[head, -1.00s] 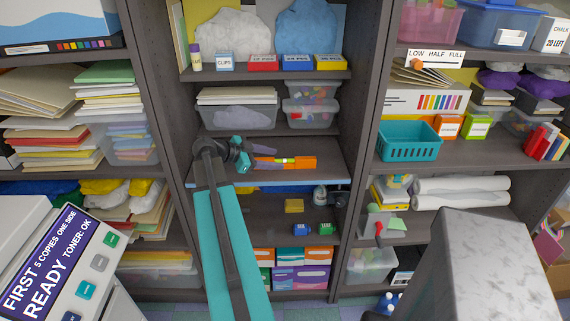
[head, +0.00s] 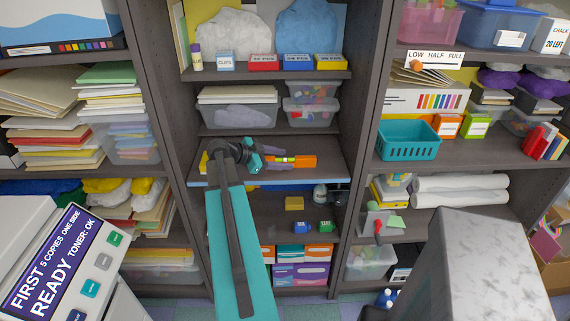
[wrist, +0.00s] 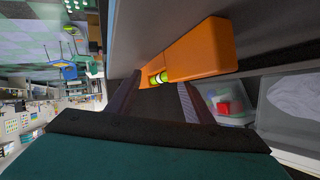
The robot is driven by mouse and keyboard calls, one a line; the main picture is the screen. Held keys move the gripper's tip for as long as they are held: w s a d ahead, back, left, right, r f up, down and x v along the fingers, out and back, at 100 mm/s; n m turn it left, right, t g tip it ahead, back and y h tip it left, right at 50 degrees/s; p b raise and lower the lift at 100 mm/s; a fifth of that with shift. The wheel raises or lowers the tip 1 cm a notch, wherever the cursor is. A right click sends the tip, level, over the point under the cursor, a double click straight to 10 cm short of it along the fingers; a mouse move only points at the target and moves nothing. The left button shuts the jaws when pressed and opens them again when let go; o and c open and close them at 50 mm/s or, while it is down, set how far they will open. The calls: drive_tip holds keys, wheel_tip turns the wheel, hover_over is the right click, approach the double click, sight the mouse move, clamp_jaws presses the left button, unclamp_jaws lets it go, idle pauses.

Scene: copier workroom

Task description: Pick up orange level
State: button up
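The orange level (head: 302,161) lies on the middle shelf (head: 330,172) of the centre bookcase, its green vial toward the left end. In the wrist view the level (wrist: 205,50) runs from between the fingertips out to the upper right, with the green vial (wrist: 158,78) close to the fingers. My gripper (head: 276,158) is at the level's left end. In the wrist view its two dark fingers (wrist: 152,92) are spread apart, with a gap between them and the level. The level's contact with the shelf is partly hidden by the fingers in the head view.
A yellow item (head: 204,163) stands behind my arm on the same shelf. Clear bins (head: 310,105) and a grey bin (head: 238,117) sit one shelf up. A yellow block (head: 294,203) is one shelf down. The shelf right of the level looks free. A copier (head: 70,255) stands at front left.

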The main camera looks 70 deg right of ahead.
clamp_jaws()
idle(0.4)
drive_tip(key=shift+r+b, duration=0.85)
drive_tip(key=shift+r, duration=0.9)
drive_tip(key=s+a+b, duration=0.6)
drive_tip(key=a+b, duration=0.3)
drive_tip(key=b, duration=0.2)
drive_tip(key=shift+s+r, duration=0.3)
drive_tip(key=shift+r, duration=0.05)
drive_tip(key=b, duration=0.2)
drive_tip(key=shift+s+a+b, duration=0.2)
drive_tip(key=shift+b, duration=0.15)
